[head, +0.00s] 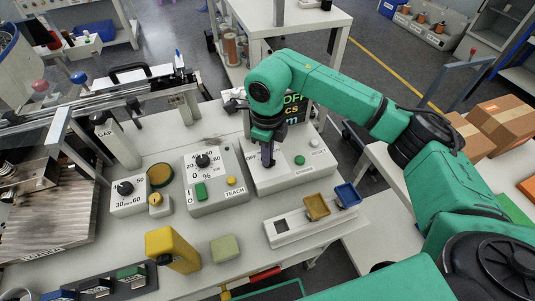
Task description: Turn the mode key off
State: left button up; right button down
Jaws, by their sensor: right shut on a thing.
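The white control box (297,178) stands on the bench near the middle, with the word OFF (251,157) printed at its left. My right gripper (268,164) points down onto the top face of this box, just right of the OFF print. It is shut on the mode key, which the fingers hide, so I cannot tell which way the key is turned. My left gripper is not in view.
The box also carries a green button (300,160) and a white button (314,143). A TEACH box (218,199) with a dial stands close on the left. A white tray (312,232) with yellow and blue bins lies in front. A yellow block (172,249) stands front left.

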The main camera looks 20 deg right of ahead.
jog(key=shift+r, duration=0.15)
jog(key=c, duration=0.9)
grip_release()
notch_tip(320, 180, up, 14)
jog(key=shift+r, duration=0.25)
